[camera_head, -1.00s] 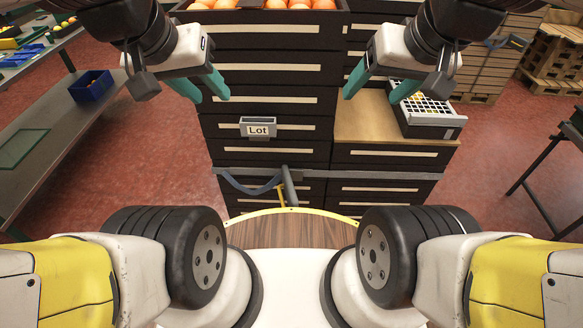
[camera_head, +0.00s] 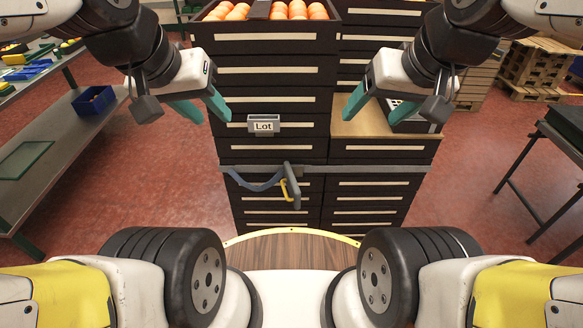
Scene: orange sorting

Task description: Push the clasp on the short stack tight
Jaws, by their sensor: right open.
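Black drawer-like units form a tall stack (camera_head: 265,99) on the left and a short stack (camera_head: 382,151) with a wooden top on the right. A grey strap (camera_head: 350,169) runs across both at a lower level. The clasp (camera_head: 292,187), a grey lever with a yellow hook, stands out from the strap near the join, on the tall stack's side. A loose blue-grey strap length hangs left of it. My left gripper (camera_head: 210,112) is open and empty, above and left of the clasp. My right gripper (camera_head: 370,112) is open and empty, above and right of it, before the short stack.
Oranges (camera_head: 297,9) fill the top of the tall stack. A "Lot" label holder (camera_head: 264,125) sticks out from its front. A grey crate (camera_head: 414,117) stands on the short stack, partly hidden by my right arm. Metal tables stand left (camera_head: 62,142) and right (camera_head: 560,137); red floor lies between.

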